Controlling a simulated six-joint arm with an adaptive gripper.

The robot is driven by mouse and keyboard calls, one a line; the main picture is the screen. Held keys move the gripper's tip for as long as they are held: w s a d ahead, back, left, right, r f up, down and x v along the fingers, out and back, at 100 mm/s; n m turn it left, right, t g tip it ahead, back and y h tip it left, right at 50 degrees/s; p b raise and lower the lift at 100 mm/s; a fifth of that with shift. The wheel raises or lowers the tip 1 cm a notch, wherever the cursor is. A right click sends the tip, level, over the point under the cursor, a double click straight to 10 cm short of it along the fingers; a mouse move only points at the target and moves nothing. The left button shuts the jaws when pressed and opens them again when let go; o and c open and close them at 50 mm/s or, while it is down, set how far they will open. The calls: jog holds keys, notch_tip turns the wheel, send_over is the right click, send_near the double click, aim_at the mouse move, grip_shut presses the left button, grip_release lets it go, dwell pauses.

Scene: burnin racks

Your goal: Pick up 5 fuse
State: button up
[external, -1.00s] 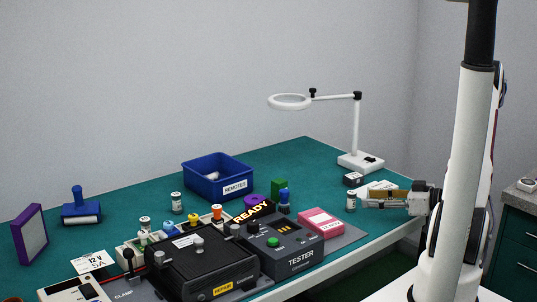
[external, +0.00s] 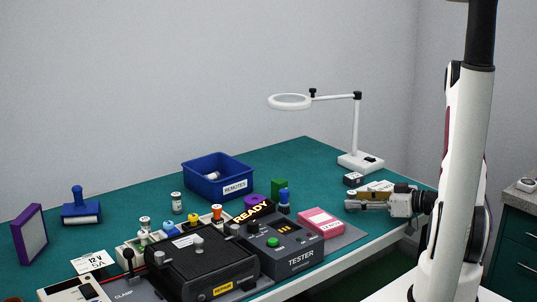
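A small white fuse-like cylinder (external: 352,193) is at the right side of the green table, mostly hidden by my gripper (external: 350,204). Only its upper end shows above the fingers. My gripper reaches in from the right, low over the table, with its fingers level and at the cylinder. I cannot tell whether they are closed on it. A similar white cylinder (external: 176,203) stands upright left of the blue bin. Another (external: 145,224) stands near the light tray behind the black clamp box. Their ratings are too small to read.
The blue REMOTES bin (external: 235,188) stands at the back. The TESTER (external: 302,262), a pink box (external: 321,222) and the black clamp box (external: 200,275) fill the front. A white magnifier lamp (external: 357,130) stands behind my gripper. A card marked 5A (external: 93,262) lies at left.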

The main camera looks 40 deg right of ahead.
dwell(0.3)
grip_shut()
jog(key=shift+r, duration=0.2)
notch_tip(320, 180, up, 10)
jog(key=shift+f, duration=0.25)
dwell(0.7)
dwell(0.6)
